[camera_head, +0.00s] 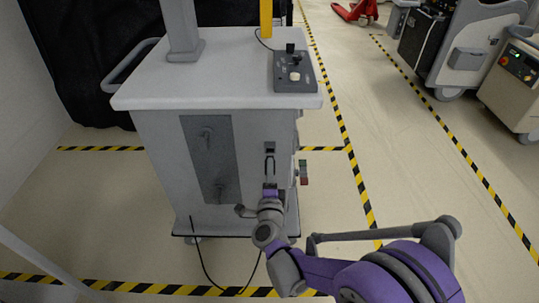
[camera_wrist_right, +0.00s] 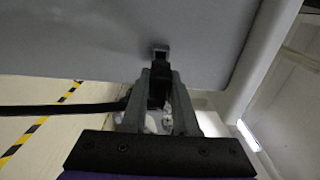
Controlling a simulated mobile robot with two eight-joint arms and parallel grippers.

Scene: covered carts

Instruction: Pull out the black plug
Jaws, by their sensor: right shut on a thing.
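The grey cart (camera_head: 165,75) stands in front of me, with a small dark socket (camera_head: 270,147) high on the right of its front panel. My right gripper (camera_head: 270,168) reaches up to the panel just below the socket. In the right wrist view the gripper (camera_wrist_right: 160,90) is shut on the black plug (camera_wrist_right: 158,84), between its two grey fingers. The socket (camera_wrist_right: 160,50) shows right by the plug's far end. I cannot tell how deep the plug sits in it. A black cable (camera_wrist_right: 60,108) runs off to the left. My left gripper is not in view.
A control box (camera_head: 294,72) with a joystick sits on the cart top. A grey plate (camera_head: 210,155) with two handles is on the front panel. A red-green block (camera_head: 303,172) is at the cart's right side. Floor to the right is clear between striped lines.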

